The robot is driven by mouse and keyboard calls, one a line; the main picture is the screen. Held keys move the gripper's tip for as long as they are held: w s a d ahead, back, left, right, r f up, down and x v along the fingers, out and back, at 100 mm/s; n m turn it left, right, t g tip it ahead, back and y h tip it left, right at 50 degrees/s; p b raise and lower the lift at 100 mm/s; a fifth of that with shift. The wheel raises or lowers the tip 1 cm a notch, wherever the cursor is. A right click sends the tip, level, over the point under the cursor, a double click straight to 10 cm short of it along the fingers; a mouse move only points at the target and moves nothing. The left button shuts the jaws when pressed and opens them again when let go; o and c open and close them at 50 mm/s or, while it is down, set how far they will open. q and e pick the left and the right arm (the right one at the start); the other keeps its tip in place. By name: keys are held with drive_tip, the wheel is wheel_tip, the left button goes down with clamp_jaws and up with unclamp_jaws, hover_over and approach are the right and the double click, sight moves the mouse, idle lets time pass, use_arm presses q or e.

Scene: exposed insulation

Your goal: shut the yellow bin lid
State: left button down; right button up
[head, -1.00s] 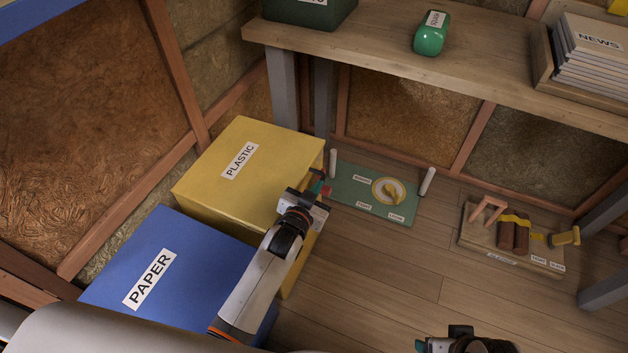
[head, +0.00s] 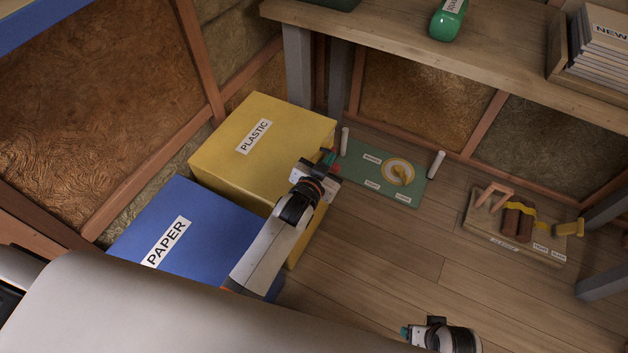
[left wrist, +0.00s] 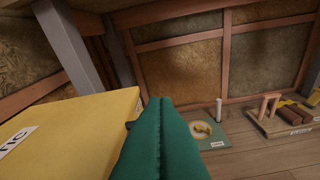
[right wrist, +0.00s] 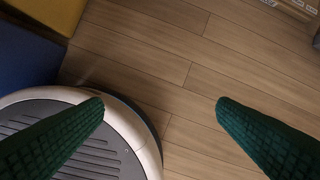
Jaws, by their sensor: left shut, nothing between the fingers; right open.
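The yellow bin (head: 222,178) labelled PLASTIC stands against the wall, with its flat yellow lid (head: 290,130) lying down over the top. The lid also shows at the left of the left wrist view (left wrist: 75,125). My left gripper (head: 331,158) is shut and empty at the lid's right edge, its fingers pointing away. Its green fingers (left wrist: 162,102) lie together just right of the lid edge; I cannot tell whether they touch it. My right gripper (head: 405,332) is low at the bottom of the head view; its fingers (right wrist: 160,105) are apart and empty over the floor.
A blue bin (head: 205,225) labelled PAPER stands in front of the yellow one. A green mat (head: 350,172) and a wooden board (head: 480,222) with items lie to the right. A wooden shelf (head: 400,40) with a green bottle (head: 447,20) runs above. Floor between is clear.

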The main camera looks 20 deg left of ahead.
use_arm(q)
drive_tip(key=p+v, duration=0.2)
drive_tip(key=v, duration=0.8)
drive_tip(key=shift+r, duration=0.2)
use_arm(e)
drive_tip(key=s+f, duration=0.4)
drive_tip(key=f, duration=0.4)
drive_tip(key=shift+d+g, duration=0.3)
use_arm(q)
drive_tip(key=shift+d, duration=0.1)
use_arm(e)
drive_tip(key=shift+f, duration=0.1)
